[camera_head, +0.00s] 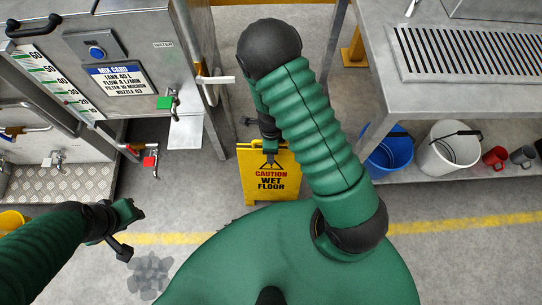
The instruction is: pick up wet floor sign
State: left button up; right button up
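The yellow wet floor sign (270,183) stands on the grey floor near the middle of the view, with black and red "CAUTION WET FLOOR" lettering facing me. My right arm reaches down over it, and my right gripper (270,158) is at the sign's top edge.
A metal washing station with a mix card panel (119,80) stands at the left. A steel bench (455,90) stands at the right, with a blue bucket (388,155), white bucket (448,148) and mugs on its lower shelf. A yellow line (460,224) crosses the floor.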

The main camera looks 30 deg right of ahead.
jog(key=shift+d, duration=0.2)
grip_shut()
dwell(0.4)
